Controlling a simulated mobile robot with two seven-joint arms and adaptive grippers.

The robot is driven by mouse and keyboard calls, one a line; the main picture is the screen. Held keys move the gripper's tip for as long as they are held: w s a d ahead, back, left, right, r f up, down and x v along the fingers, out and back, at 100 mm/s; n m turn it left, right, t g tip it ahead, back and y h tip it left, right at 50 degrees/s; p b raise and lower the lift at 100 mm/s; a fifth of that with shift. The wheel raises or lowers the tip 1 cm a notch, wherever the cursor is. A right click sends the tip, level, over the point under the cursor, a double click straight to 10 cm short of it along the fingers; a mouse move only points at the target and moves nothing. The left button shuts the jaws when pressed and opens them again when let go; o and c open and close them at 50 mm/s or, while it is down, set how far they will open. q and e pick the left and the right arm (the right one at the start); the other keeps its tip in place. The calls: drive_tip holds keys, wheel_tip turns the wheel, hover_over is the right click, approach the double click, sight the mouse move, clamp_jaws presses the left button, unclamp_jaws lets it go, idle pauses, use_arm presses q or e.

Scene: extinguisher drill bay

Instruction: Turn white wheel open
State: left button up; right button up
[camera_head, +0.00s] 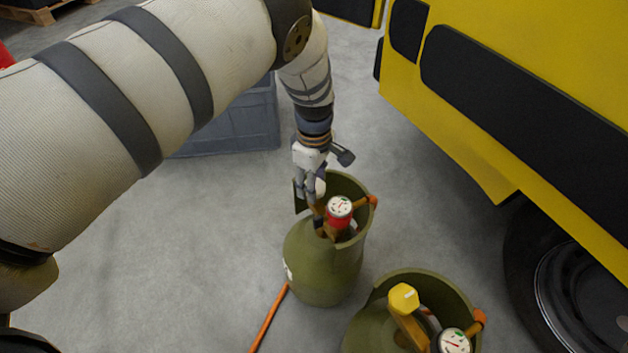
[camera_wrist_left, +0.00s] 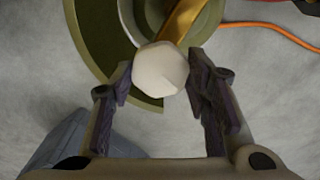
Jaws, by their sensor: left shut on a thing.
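The white wheel (camera_wrist_left: 160,70) is a faceted knob on the brass valve (camera_wrist_left: 183,20) of an olive-green cylinder (camera_head: 318,268). In the head view, only a small part of the white wheel (camera_head: 320,187) shows behind my fingers. My left gripper (camera_head: 313,192) reaches down from above at the cylinder's collar. In the left wrist view, my left gripper (camera_wrist_left: 158,82) has one finger on each side of the wheel and is shut on it. A red gauge (camera_head: 339,207) with a white dial sits beside the valve. My right gripper is not in view.
A second green cylinder (camera_head: 368,328) with a yellow wheel (camera_head: 403,297) and a gauge (camera_head: 454,341) stands close in front, to the right. An orange hose (camera_head: 268,318) lies on the floor. A grey crate (camera_head: 240,125) is behind; a yellow vehicle (camera_head: 470,150) is right.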

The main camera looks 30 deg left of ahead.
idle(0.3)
use_arm(q)
drive_tip(key=o, duration=1.2)
wheel_tip(320, 180, up, 12)
